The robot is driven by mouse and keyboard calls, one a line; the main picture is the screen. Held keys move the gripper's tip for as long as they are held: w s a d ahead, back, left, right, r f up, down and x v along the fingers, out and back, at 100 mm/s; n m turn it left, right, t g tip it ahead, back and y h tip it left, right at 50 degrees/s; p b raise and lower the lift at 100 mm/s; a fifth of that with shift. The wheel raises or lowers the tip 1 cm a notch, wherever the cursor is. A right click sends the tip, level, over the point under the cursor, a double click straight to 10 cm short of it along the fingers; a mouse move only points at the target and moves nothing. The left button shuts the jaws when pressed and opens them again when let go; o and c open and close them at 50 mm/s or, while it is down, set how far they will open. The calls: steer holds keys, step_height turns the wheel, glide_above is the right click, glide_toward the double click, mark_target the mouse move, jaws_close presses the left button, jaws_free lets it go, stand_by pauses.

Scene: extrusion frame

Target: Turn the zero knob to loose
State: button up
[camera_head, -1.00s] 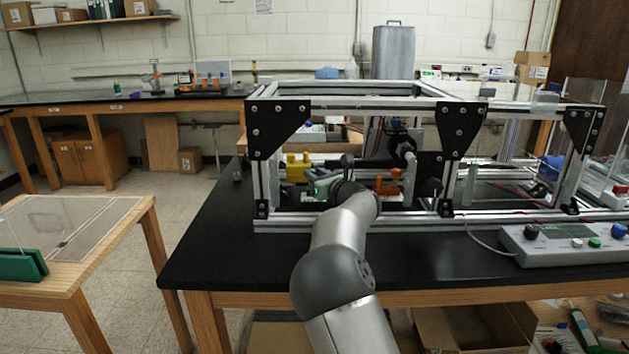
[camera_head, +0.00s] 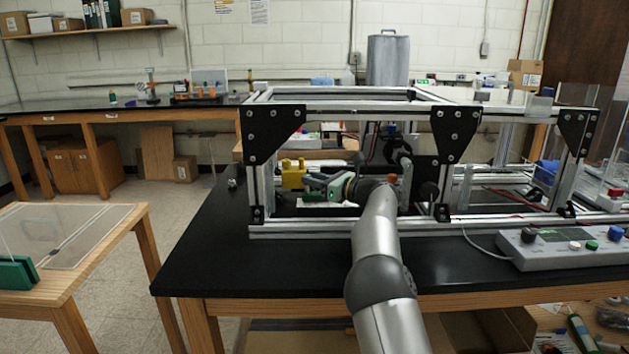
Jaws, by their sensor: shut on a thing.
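My gripper (camera_head: 312,186), with grey-green fingers, reaches into the left bay of the aluminium extrusion frame (camera_head: 340,228) and points left. It is shut on a small part at its fingertips, just right of and below a yellow block (camera_head: 293,174). The held part is too small and too covered to make out, so I cannot tell by sight if it is the zero knob or how far it is turned. My wrist and forearm cover part of the bay.
Black corner plates (camera_head: 270,133) and the frame's front rail close in around my arm. An orange piece (camera_head: 392,179) shows just behind my wrist. A grey control box (camera_head: 560,248) with knobs and buttons sits at the right.

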steer(key=o, duration=1)
steer(key=shift+r, duration=0.1)
steer(key=shift+r, duration=0.3)
steer(key=s+d+r+b, duration=0.1)
steer(key=s+r, duration=0.3)
steer(key=s+d+r+b, duration=0.1)
steer(key=s+r, duration=0.3)
steer(key=s, duration=0.1)
steer(key=s+d+r, duration=0.1)
steer(key=s+r, duration=0.3)
steer(key=shift+s+d+r+b, duration=0.1)
steer(key=shift+s+d+b, duration=0.15)
steer(key=shift+d+b, duration=0.15)
steer(key=shift+c, duration=0.2)
